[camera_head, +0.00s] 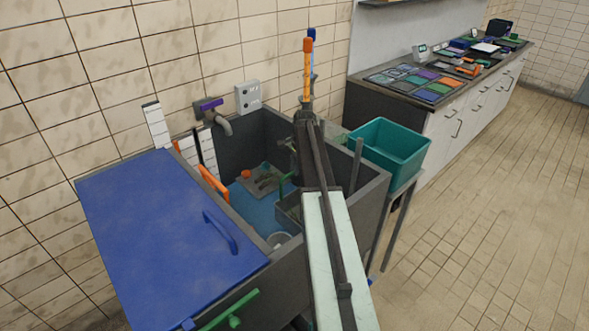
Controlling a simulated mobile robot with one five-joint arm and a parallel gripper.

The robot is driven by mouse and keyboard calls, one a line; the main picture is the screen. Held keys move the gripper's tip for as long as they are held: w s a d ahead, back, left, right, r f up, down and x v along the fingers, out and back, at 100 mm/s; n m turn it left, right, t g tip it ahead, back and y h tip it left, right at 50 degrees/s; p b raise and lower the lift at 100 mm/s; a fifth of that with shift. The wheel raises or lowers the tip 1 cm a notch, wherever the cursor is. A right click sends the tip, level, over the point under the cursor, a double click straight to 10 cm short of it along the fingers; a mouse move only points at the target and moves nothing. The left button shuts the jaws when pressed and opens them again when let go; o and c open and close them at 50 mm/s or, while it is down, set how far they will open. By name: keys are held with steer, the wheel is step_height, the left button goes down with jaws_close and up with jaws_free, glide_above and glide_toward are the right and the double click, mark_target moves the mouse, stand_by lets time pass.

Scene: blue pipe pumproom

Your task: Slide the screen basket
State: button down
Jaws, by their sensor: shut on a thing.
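The screen basket (288,213) is a small grey-green open box with a green handle (284,183). It sits inside the dark grey tank (358,212), against the near right part. My arm reaches over the tank's right wall, and my gripper (292,172) points down at the basket's handle. The gripper is shut on the handle, though its fingertips are small and partly hidden. My arm covers the basket's right side.
A blue lid (165,235) with a handle covers the tank's left part. A teal bin (388,150) stands right of the tank. A counter (440,85) stands behind; the right floor is clear.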

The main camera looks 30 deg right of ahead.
step_height(320, 180, up, 29)
steer(key=p, duration=2.8)
steer(key=shift+p, duration=0.3)
steer(key=shift+d, duration=0.1)
steer(key=c, duration=1.4)
jaws_free()
step_height(320, 180, up, 8)
steer(key=s+p, duration=0.1)
steer(key=p, duration=0.6)
steer(key=shift+s+f, duration=0.2)
steer(key=shift+s, duration=0.05)
